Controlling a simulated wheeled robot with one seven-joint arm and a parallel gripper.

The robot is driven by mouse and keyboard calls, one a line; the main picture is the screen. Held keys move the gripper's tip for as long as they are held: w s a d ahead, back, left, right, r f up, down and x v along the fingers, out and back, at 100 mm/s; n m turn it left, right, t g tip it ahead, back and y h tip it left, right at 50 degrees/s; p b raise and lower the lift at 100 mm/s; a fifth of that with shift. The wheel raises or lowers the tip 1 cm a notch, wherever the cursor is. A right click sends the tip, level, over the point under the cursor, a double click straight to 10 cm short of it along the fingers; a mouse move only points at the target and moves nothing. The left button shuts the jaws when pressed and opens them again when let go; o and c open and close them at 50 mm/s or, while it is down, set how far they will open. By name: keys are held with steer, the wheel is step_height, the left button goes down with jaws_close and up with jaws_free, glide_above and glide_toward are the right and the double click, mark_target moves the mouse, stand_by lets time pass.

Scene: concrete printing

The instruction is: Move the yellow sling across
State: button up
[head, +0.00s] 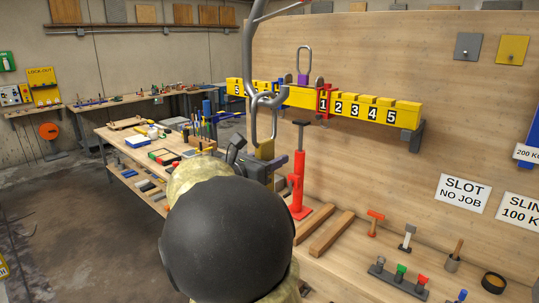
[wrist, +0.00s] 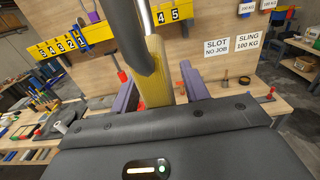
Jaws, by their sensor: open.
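The yellow sling (head: 265,150) hangs below a long grey metal link (head: 252,122) in the head view, in front of the yellow numbered beam (head: 352,103). In the wrist view the yellow sling (wrist: 158,72) stands upright between the two purple fingers of my gripper (wrist: 158,88). The grey link (wrist: 140,38) rises close in front of the camera. My gripper (head: 270,168) is open, with gaps seen beside the sling in the wrist view. My own arm hides the lower part of this area in the head view.
A purple sling piece with a link (head: 303,78) sits on the beam near a red marker at slot 1 (head: 324,101). A red post (head: 298,185) stands on the bench below. Signs (head: 462,193) hang on the wooden panel at right. Small tools (head: 398,279) lie on the front bench.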

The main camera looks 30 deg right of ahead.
mark_target(272, 137)
steer(key=shift+s, duration=0.15)
steer(key=shift+c, duration=0.4)
jaws_close()
steer(key=shift+w+r+p, duration=0.2)
steer(key=shift+r+p, duration=1.5)
steer(key=shift+r, duration=0.3)
steer(key=shift+s+r+p, duration=0.25)
steer(key=shift+r+p, duration=0.15)
steer(key=shift+r, duration=0.15)
steer(key=shift+w+r, duration=0.1)
steer(key=shift+w, duration=0.05)
steer(key=s+d, duration=0.2)
steer(key=s, duration=0.4)
steer(key=s+d+b, duration=0.1)
steer(key=s+d, duration=0.1)
steer(key=s, duration=0.5)
steer(key=shift+s+d+b, duration=0.2)
steer(key=shift+d+b, duration=0.1)
steer(key=shift+d, duration=0.1)
steer(key=shift+w, duration=0.1)
